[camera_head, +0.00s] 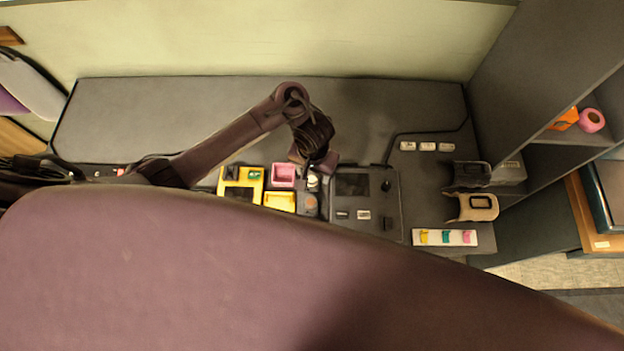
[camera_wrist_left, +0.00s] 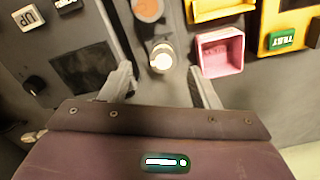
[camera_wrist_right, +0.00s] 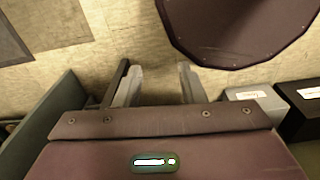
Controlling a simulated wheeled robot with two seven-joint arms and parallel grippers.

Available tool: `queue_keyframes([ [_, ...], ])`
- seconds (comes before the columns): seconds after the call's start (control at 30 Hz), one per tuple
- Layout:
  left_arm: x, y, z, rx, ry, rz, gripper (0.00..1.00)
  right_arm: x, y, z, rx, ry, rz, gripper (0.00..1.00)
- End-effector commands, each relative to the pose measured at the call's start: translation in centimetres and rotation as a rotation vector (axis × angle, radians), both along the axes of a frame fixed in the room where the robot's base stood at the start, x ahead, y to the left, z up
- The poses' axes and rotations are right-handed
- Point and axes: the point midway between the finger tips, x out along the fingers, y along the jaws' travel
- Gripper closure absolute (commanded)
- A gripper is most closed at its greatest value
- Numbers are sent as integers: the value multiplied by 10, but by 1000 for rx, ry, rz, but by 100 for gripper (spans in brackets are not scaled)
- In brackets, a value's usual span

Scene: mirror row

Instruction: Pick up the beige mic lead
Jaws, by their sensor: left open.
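A small cream-beige round piece (camera_wrist_left: 161,57), which looks like the plug end of the beige mic lead, stands on the dark panel in the left wrist view; it also shows in the head view (camera_head: 313,182). No cable from it can be made out. My left gripper (camera_wrist_left: 163,84) is open, with one finger on each side just short of the piece, and holds nothing. In the head view my left gripper (camera_head: 316,166) is over the panel, pointing down at it. My right gripper (camera_wrist_right: 158,85) is open and empty, facing floor away from the panel.
A pink square tray (camera_head: 283,174) and yellow trays (camera_head: 280,201) sit close beside the piece. A grey screen unit (camera_head: 365,205) stands to its right. A beige cradle (camera_head: 477,207) and a white strip with coloured clips (camera_head: 444,237) lie further right. The desk (camera_head: 180,110) behind is clear.

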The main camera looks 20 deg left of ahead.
Motion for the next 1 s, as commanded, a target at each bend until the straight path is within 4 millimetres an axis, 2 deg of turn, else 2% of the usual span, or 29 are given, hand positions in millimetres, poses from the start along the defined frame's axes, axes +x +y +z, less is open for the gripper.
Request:
queue_keyframes([
  [0.2,-2,6,-33,4,2,2,44,29,1,-11,3,-41,1,64],
  [0.3,-2,4,-45,1,1,1,44,36,2,-13,4,-53,1,64],
  [0.63,-1,4,-50,0,0,1,44,21,1,-15,3,-32,1,64],
  [1.0,-1,4,-50,0,-1,1,92,18,5,-15,7,-27,0,64],
])
